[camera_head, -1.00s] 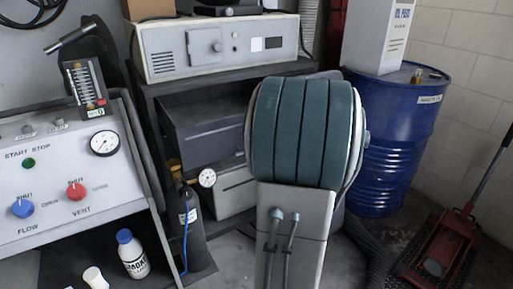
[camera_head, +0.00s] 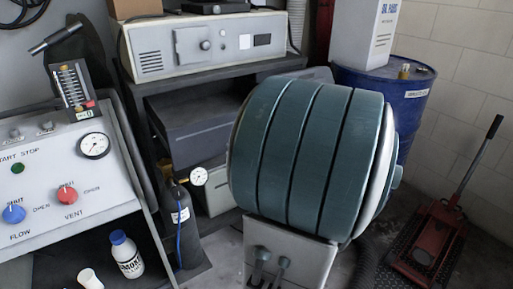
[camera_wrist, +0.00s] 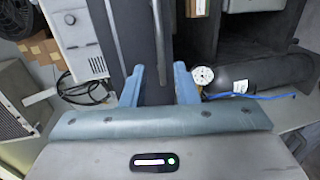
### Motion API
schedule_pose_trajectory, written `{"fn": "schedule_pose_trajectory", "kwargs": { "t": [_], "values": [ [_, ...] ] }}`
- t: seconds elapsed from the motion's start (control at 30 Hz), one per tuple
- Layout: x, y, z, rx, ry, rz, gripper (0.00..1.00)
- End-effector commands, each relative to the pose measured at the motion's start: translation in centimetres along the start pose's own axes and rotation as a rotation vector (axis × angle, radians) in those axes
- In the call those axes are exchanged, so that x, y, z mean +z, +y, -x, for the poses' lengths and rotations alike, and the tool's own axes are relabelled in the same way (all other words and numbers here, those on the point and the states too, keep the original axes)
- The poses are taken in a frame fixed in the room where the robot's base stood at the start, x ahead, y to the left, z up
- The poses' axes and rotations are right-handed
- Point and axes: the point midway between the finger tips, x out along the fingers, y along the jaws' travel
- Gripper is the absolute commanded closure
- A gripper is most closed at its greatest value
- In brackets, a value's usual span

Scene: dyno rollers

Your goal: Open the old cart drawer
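The dark cart (camera_head: 245,75) stands behind my arm in the head view. A dark grey drawer-like unit (camera_head: 185,130) sits in its upper bay, its right part hidden by my large teal arm link. It appears shut. A lighter grey box (camera_head: 216,198) shows below it. In the wrist view my gripper (camera_wrist: 160,80) has its two blue fingers apart. The head view hides my gripper behind my arm.
A black gas cylinder (camera_head: 182,225) with a gauge (camera_head: 198,176) stands close at the cart's front left; it shows right of my fingers in the wrist view (camera_wrist: 265,72). A control panel (camera_head: 60,190) is at left. A blue barrel (camera_head: 412,105) and red jack (camera_head: 432,235) are at right.

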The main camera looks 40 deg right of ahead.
Motion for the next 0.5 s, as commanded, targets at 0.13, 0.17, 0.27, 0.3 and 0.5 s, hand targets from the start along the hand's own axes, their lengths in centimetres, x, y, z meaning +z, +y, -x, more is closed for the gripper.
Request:
{"fn": "schedule_pose_trajectory", "kwargs": {
  "t": [0.13, 0.17, 0.27, 0.3, 0.5],
  "values": [
    [0.0, 0.1, 2.3, 0.001, -0.001, 0.001, 0.73],
    [0.0, 0.1, 2.6, 0.001, -0.001, 0.001, 0.73],
    [0.0, 0.0, 3.2, 0.0, 0.0, 0.0, 0.73],
    [-0.1, 0.0, 3.4, -0.001, 0.001, 0.0, 0.73],
    [0.0, -0.1, 3.5, -0.001, 0.001, 0.0, 0.73]
  ]
}}
